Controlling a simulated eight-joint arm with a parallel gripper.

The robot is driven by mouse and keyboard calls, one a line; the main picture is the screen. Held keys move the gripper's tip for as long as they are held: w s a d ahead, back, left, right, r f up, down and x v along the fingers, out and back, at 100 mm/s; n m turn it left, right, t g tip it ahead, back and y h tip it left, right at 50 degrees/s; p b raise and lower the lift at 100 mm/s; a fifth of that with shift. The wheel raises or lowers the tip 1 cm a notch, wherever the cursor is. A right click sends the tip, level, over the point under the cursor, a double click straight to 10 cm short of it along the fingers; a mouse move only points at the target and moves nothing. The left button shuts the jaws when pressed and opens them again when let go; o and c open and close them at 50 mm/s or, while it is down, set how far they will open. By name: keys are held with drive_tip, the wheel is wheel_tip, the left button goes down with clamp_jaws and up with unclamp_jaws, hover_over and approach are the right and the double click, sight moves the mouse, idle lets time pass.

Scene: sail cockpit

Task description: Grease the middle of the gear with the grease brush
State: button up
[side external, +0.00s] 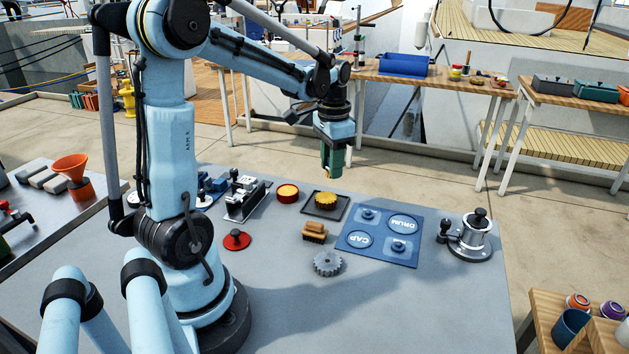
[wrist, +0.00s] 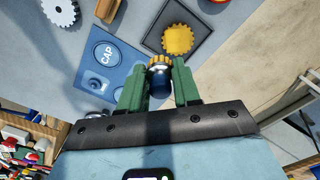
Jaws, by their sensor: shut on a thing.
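My gripper (side external: 332,160) is shut on a short dark blue handle with a ridged golden tip, which looks like the grease brush (wrist: 160,77). It points down and is held in the air above the table, near the dark tray. A yellow toothed gear (side external: 326,200) lies on the square dark tray (side external: 308,207); it also shows in the wrist view (wrist: 178,40), ahead of the brush tip and apart from it. A grey gear (side external: 328,263) lies bare on the table, nearer the side camera; it is partly cut off in the wrist view (wrist: 60,10).
A wooden block brush (side external: 315,236) lies between the gears. A red tin with yellow contents (side external: 288,194) stands left of the tray. A blue CAP and DRUM mat (side external: 379,243) and a metal winch (side external: 472,240) lie to the right. The table front is clear.

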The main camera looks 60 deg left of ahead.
sight(327, 200)
drive_tip(key=shift+a+f, duration=0.35)
drive_tip(key=shift+f, duration=0.85)
drive_tip(key=shift+a+f, duration=0.35)
drive_tip(key=shift+f, duration=0.9)
drive_tip(key=shift+a+f, duration=0.35)
drive_tip(key=shift+f, duration=0.85)
drive_tip(key=shift+a+f, duration=0.15)
drive_tip(key=shift+f, duration=0.15)
drive_tip(key=shift+w+a+f, duration=0.1)
drive_tip(key=shift+w+a, duration=0.05)
drive_tip(key=shift+a, duration=1.8)
drive_tip(key=shift+c, duration=0.5)
drive_tip(key=shift+d, duration=2.2)
wheel_tip(327, 200, up, 8)
